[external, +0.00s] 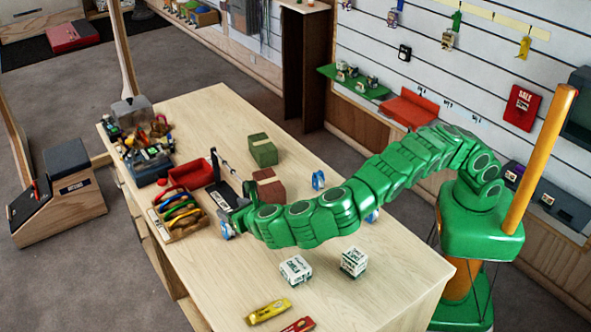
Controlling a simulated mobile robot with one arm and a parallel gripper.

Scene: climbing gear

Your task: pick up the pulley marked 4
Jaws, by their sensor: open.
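Three small blue-and-white wheel-like pieces, which look like pulleys, are on the wooden table. One pulley (318,181) stands near the table's back edge, clear of my arm. Another pulley (372,215) is partly hidden behind my green arm. The third pulley (226,225) is at the arm's far end, just below my gripper (228,204). The numbers on them are too small to read, so I cannot tell which is marked 4. My gripper is open, and its dark fingers are small and partly hidden. I cannot tell whether it touches the third pulley.
A wooden tray (161,229) of colourful gear and a red bin (190,174) lie left of my gripper. Green (262,150) and brown (268,184) boxes stand behind it. Two white boxes (295,270) (354,262) and a yellow tool (268,311) are in front.

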